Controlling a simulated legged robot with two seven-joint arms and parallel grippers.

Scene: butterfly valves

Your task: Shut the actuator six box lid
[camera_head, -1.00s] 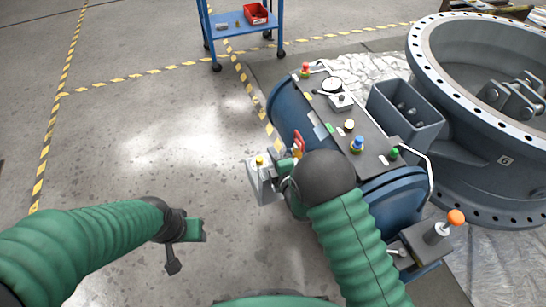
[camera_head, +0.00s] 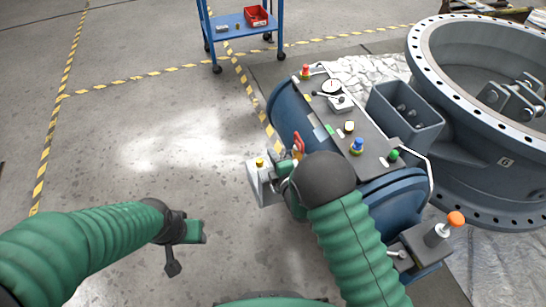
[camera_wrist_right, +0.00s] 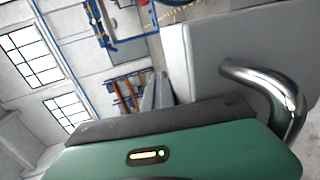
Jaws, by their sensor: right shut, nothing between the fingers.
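The blue actuator (camera_head: 290,112) lies on its side, with a dark panel of knobs and a gauge on top. A light grey box-like part (camera_head: 262,184) with a yellow knob sits at its left side; I cannot tell for sure that this is the task's box, or how its lid stands. My right gripper (camera_head: 284,168) is shut and empty beside this part, largely hidden by my dark wrist. In the right wrist view, a grey panel (camera_wrist_right: 245,45) with a chrome handle (camera_wrist_right: 285,90) is close to my green gripper body. My left gripper (camera_head: 187,240) hangs over bare floor, away from everything.
A dark open-topped bin (camera_head: 405,112) stands at the actuator's right, beside the large flanged valve ring (camera_head: 440,80). An orange-topped lever (camera_head: 455,219) is at the near right. A blue cart (camera_head: 240,25) stands at the back. The floor at left is clear.

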